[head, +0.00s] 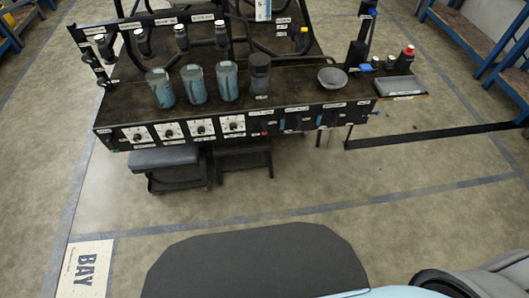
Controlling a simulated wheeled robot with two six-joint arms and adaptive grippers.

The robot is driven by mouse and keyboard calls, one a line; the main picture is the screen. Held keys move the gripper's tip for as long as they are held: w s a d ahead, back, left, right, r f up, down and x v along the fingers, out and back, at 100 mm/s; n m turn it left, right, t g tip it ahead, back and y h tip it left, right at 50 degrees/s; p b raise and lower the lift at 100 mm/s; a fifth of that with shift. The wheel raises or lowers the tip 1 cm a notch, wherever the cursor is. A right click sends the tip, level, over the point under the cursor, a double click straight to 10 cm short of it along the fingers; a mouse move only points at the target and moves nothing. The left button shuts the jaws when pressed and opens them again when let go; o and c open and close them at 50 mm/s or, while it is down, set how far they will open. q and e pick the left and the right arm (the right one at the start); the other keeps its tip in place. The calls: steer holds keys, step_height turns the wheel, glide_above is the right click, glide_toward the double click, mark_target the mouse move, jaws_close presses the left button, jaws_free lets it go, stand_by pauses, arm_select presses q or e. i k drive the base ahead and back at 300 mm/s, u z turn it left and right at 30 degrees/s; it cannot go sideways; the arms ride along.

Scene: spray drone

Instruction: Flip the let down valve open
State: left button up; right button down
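A black spray-rig bench (300,75) stands ahead, with white labels too small to read. Its front face carries several white dials (202,127) on the left. To their right are dark fittings with blue parts (330,117), which may be valve handles. Several black-and-white capped fittings (181,38) sit on the rear frame. I cannot tell which part is the let down valve, or whether it is open. Neither gripper is in view.
Several blue-grey cups (193,84) and a grey bowl (332,77) stand on the bench. A dark step (165,158) is below its front. Blue racks (480,40) stand at right. A BAY sign (86,268) lies at lower left.

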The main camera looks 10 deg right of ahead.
mark_target(263, 121)
steer(key=u, duration=0.4)
steer(key=i, duration=1.1)
steer(key=z, duration=0.5)
